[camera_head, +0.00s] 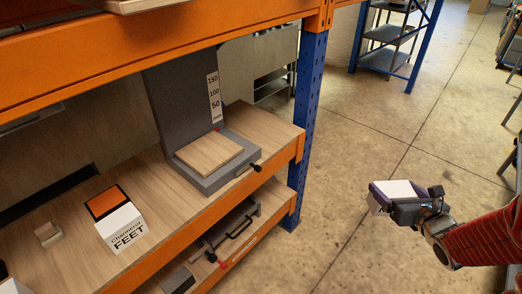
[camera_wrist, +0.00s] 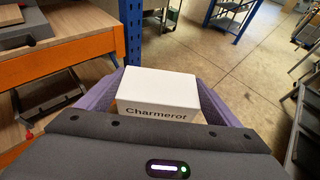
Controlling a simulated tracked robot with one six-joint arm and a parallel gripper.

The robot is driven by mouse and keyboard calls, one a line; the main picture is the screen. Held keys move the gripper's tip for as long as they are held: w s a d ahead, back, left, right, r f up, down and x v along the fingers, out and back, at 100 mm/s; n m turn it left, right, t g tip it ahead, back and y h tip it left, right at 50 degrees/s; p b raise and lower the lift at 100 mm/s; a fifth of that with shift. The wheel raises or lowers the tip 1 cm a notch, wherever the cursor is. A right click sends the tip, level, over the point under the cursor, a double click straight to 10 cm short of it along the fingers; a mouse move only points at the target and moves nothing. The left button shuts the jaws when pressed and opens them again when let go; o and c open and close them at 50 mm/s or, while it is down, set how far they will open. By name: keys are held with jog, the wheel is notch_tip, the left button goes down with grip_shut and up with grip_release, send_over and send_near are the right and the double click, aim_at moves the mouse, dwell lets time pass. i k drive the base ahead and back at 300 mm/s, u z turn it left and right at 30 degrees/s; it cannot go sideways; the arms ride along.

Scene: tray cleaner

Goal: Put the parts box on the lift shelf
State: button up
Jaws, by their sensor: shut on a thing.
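My gripper (camera_head: 385,195) is out over the floor on the right of the head view, well apart from the rack. In the wrist view its purple fingers (camera_wrist: 160,95) are shut on a white box (camera_wrist: 160,86) marked "Charmeror". The box also shows as a small white block in the head view (camera_head: 398,189). The lift shelf (camera_head: 208,151) is a wooden plate on a grey base on the rack's right end, before a grey column with a scale. A red mark sits below the 50 line. The plate is bare.
Another white box (camera_head: 122,226) marked "FEET", with an orange top, stands on the wooden rack shelf. A small wooden block (camera_head: 47,234) lies left of it. A blue post (camera_head: 308,105) and orange beams (camera_head: 160,50) frame the rack. The floor between is clear.

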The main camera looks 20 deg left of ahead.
aim_at(209, 150)
jog(key=u, duration=0.2)
jog(key=i, duration=0.15)
jog(key=u, duration=1.95)
